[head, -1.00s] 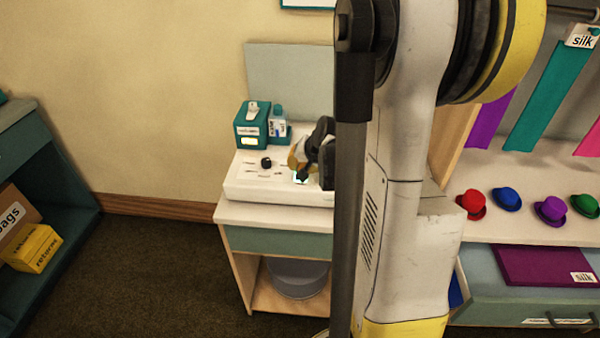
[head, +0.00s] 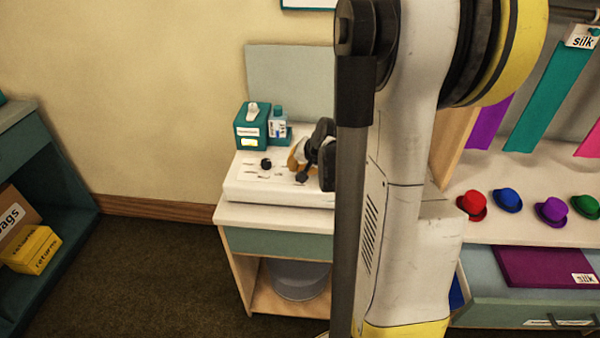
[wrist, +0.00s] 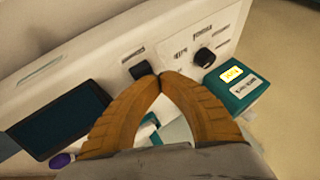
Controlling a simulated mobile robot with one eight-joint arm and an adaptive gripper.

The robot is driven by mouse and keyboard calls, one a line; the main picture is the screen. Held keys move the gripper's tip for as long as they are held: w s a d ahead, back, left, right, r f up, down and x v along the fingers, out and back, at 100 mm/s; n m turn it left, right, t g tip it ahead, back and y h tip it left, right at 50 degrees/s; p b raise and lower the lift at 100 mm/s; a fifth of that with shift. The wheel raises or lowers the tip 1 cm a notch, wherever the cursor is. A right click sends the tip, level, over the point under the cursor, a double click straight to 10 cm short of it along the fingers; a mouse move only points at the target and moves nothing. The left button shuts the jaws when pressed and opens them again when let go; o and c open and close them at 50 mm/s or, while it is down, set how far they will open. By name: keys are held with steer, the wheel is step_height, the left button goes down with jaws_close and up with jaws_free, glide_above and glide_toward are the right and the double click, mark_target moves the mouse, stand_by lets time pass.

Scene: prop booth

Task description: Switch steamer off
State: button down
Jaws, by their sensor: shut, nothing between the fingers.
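The steamer's white panel unit (head: 250,190) sits on a small cabinet against the wall. In the wrist view its sloping face (wrist: 100,60) carries a black switch (wrist: 139,70), a round black knob (wrist: 204,57) and a dark, unlit screen (wrist: 58,121). The knob also shows in the head view (head: 266,163). My gripper (wrist: 160,78) is shut and empty, its orange fingertips right at the switch's lower right edge. I cannot tell whether they touch it. In the head view my gripper (head: 298,163) is over the panel's right part, which my arm partly hides.
A teal box (head: 251,127) with a lit yellow label and a small bottle (head: 278,125) stand behind the panel. A grey bin (head: 298,279) sits in the cabinet below. Several small hats line the shelf (head: 520,228) at right. Open floor lies to the left.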

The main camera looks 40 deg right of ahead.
steer(key=shift+r, duration=0.2)
step_height(320, 180, up, 6)
steer(key=p, duration=0.4)
steer(key=shift+f+p, duration=0.1)
steer(key=shift+p, duration=0.2)
stand_by(1.0)
